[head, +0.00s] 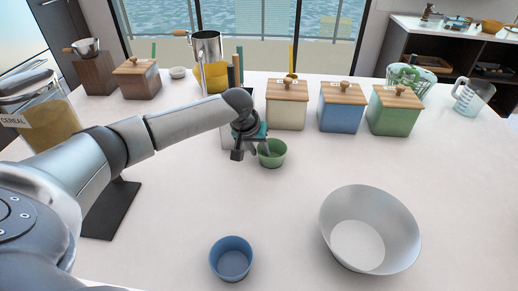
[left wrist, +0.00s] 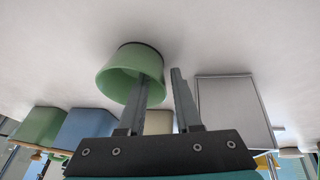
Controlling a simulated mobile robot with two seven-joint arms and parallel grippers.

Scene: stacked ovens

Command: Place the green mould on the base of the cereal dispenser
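The green mould (head: 272,152) is a small round cup standing on the white counter near the middle of the head view. It also shows in the left wrist view (left wrist: 118,78). My left gripper (head: 258,147) is at the mould's rim. In the left wrist view its fingers (left wrist: 166,85) are apart, one over the mould's opening and the other just outside its wall. I cannot tell whether they touch it. The cereal dispenser (head: 48,122) stands at the left, with a dark flat base (head: 112,212), partly hidden by my left arm. My right gripper is not in view.
A blue mould (head: 231,259) and a large white bowl (head: 370,230) stand at the front. Wooden-lidded cream (head: 287,108), blue (head: 341,110) and green (head: 394,112) canisters stand behind. A white box (left wrist: 235,110) is close to the gripper. The central counter is clear.

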